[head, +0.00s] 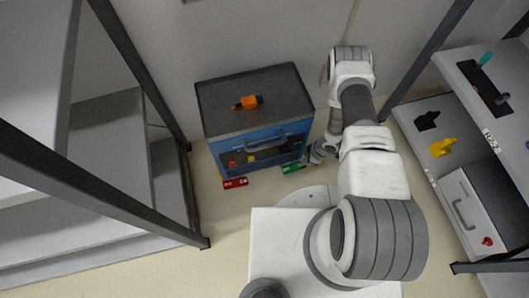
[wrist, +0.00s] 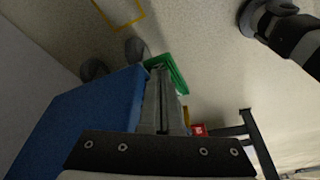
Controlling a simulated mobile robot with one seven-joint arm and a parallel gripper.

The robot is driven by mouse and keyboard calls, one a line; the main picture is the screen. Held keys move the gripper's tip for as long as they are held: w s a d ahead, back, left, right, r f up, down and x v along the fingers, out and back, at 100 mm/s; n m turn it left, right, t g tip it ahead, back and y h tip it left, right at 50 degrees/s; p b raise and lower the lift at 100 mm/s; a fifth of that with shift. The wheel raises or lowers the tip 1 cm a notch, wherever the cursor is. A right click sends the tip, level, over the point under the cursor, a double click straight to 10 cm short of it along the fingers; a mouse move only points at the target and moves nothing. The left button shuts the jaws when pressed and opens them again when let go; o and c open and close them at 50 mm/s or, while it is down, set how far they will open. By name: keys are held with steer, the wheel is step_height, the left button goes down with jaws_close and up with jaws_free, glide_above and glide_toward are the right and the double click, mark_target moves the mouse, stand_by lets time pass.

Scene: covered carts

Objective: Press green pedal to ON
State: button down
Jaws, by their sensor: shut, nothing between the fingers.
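The green pedal (head: 292,168) sticks out low at the front right of the blue cart (head: 238,150), near the floor. In the wrist view the green pedal (wrist: 178,76) shows as a bright green plate just beyond my fingertips. My gripper (head: 308,158) is shut and empty, low beside the cart's right front corner. In the wrist view the fingers of my gripper (wrist: 160,75) overlap the pedal's left part. I cannot tell whether they touch it. The fingers hide part of the pedal, and I cannot tell whether it is ON.
A red pedal (head: 235,183) sits at the cart's front left. An orange tool (head: 247,103) lies on the cart's dark top, and a handle (head: 266,143) crosses its front. Shelving stands at left (head: 150,215) and right (head: 440,125).

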steer(key=shift+f, duration=0.35)
steer(key=shift+r+p, duration=2.35)
steer(key=shift+r, duration=1.2)
steer(key=shift+s, duration=0.1)
